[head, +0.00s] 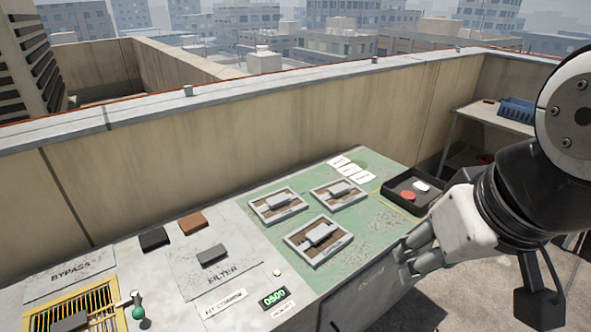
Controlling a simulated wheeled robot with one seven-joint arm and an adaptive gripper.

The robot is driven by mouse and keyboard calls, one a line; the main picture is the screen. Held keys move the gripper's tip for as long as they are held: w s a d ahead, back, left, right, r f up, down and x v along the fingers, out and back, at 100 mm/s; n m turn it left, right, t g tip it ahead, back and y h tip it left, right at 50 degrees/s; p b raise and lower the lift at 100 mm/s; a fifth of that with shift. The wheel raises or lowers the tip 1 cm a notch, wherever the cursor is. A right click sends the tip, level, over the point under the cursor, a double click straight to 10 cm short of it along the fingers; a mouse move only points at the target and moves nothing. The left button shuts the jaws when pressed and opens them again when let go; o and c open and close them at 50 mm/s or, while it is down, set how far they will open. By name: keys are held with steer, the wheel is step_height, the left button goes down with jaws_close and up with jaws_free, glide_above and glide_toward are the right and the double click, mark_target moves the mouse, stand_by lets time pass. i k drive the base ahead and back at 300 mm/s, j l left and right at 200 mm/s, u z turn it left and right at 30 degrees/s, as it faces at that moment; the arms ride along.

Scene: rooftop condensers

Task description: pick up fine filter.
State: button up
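Three framed filter panels with grey handles lie on the green part of the bench: one at back left (263,209), one at back right (325,200) and a larger one in front (300,249). Their labels are too small to read, so I cannot tell which is the fine filter. My gripper (402,262) is right of the front panel, over the bench's right edge, pointing left. Its fingers look apart, with nothing between them, and it touches no panel.
The FILTER plate (238,268) bears a dark block; black (153,239) and brown (193,223) blocks sit behind. A green-knobbed lever (138,312) and yellow BYPASS grille (100,300) are at left. A black tray (391,190) holds red and white pieces. White cards (351,169) lie behind.

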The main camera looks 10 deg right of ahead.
mark_target(279, 205)
steer(key=i+l+u, duration=0.4)
steer(key=l, duration=0.2)
steer(key=i+l+u, duration=0.4)
steer(key=l, duration=0.35)
steer(key=i+l+u, duration=0.2)
steer(key=l, duration=0.2)
